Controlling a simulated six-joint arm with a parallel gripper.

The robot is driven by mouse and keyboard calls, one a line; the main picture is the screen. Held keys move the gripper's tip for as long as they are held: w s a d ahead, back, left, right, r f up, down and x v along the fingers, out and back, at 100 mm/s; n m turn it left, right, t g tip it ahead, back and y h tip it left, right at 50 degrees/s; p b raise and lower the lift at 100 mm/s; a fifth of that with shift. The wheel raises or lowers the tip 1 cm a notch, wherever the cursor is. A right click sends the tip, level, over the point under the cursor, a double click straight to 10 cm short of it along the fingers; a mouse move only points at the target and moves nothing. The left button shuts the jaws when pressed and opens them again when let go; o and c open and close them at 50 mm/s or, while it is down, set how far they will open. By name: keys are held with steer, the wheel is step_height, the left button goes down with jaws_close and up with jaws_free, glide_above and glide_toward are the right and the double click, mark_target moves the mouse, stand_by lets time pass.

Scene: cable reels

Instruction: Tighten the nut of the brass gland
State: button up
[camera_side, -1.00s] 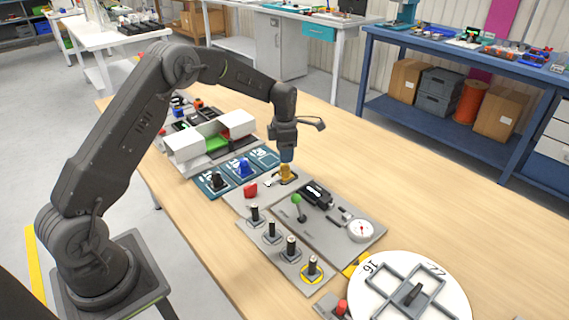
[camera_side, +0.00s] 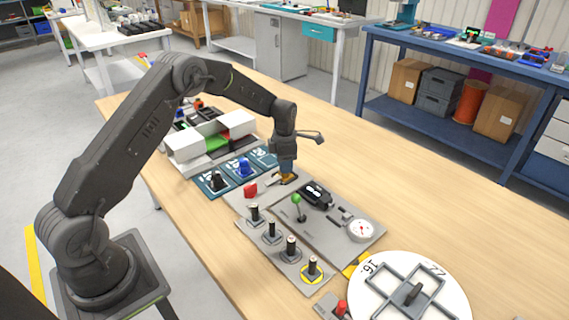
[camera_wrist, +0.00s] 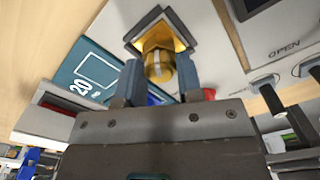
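The brass gland (camera_wrist: 160,62) sits on a grey, square-edged mount on the panel, and shows between my fingers in the wrist view. In the side view only a low part of the gland (camera_side: 287,178) shows beneath my gripper (camera_side: 286,168). My gripper's two blue-grey fingers (camera_wrist: 161,80) stand apart, one on each side of the gland. I cannot tell whether they touch or press on the nut. The nut's lower details are hidden or blurred.
A black device (camera_side: 316,193), a green-topped lever (camera_side: 297,200) and a dial (camera_side: 361,230) are on the panel to the right. Several black posts stand in front. Bare wood lies behind the panel.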

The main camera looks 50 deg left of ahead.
steer(key=shift+c, duration=0.9)
steer(key=m, duration=1.1)
steer(key=shift+m, duration=0.5)
